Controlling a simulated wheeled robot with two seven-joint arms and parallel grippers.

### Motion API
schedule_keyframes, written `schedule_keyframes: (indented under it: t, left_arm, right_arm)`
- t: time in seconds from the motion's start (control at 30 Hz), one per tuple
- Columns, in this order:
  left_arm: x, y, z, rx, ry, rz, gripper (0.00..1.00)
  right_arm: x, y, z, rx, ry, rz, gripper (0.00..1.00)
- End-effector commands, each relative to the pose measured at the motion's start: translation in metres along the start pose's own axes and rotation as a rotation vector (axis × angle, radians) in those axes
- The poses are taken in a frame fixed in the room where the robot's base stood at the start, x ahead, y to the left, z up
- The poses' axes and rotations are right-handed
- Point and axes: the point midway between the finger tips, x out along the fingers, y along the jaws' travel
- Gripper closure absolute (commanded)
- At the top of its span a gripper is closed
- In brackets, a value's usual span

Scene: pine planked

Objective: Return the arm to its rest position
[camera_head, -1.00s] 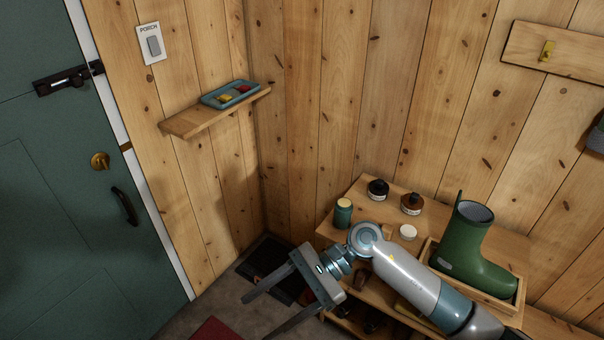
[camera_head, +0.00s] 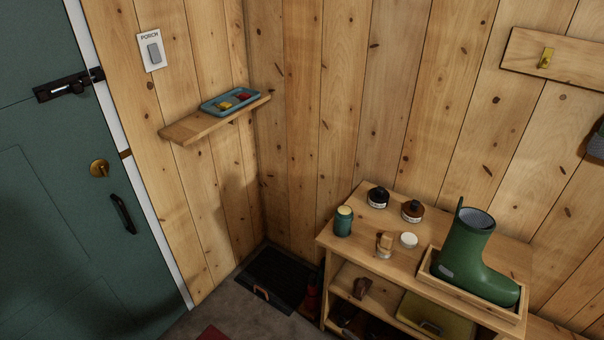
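Neither of my arms and neither gripper shows in the head view now. A green door (camera_head: 70,200) with a dark slide bolt (camera_head: 68,85), a brass knob (camera_head: 99,168) and a dark pull handle (camera_head: 123,213) stands at the left. A wooden shelf unit (camera_head: 335,245) stands at the lower right. A green rubber boot (camera_head: 470,258) stands upright in a wooden tray (camera_head: 432,262) on its top.
The shelf top holds a green jar (camera_head: 343,221), a black-lidded jar (camera_head: 378,196), a brown jar (camera_head: 412,210), a white lid (camera_head: 408,240) and a small brush (camera_head: 384,245). A wall shelf (camera_head: 180,132) bears a blue tray (camera_head: 213,107). A dark mat (camera_head: 270,275) lies on the floor.

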Motion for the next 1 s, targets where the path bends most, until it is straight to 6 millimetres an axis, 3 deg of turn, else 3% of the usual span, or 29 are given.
schedule_keyframes:
  t: [0.03, 0.2, 0.37, 0.5, 0.8, 1.0]
  left_arm:
    - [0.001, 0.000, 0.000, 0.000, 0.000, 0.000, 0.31]
    - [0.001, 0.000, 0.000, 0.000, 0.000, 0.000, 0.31]
    - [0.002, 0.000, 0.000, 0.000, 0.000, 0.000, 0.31]
    - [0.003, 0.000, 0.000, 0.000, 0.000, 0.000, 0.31]
    - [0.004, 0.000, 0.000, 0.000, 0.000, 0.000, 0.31]
    - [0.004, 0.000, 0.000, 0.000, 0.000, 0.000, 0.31]
  right_arm:
    - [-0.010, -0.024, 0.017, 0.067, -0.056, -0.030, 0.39]
    - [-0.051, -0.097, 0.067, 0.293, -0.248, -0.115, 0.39]
    - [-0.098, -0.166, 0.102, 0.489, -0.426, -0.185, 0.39]
    - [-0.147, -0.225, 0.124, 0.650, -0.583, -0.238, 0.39]
    - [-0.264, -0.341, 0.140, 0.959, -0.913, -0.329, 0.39]
    - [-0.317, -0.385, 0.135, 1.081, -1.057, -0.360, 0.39]
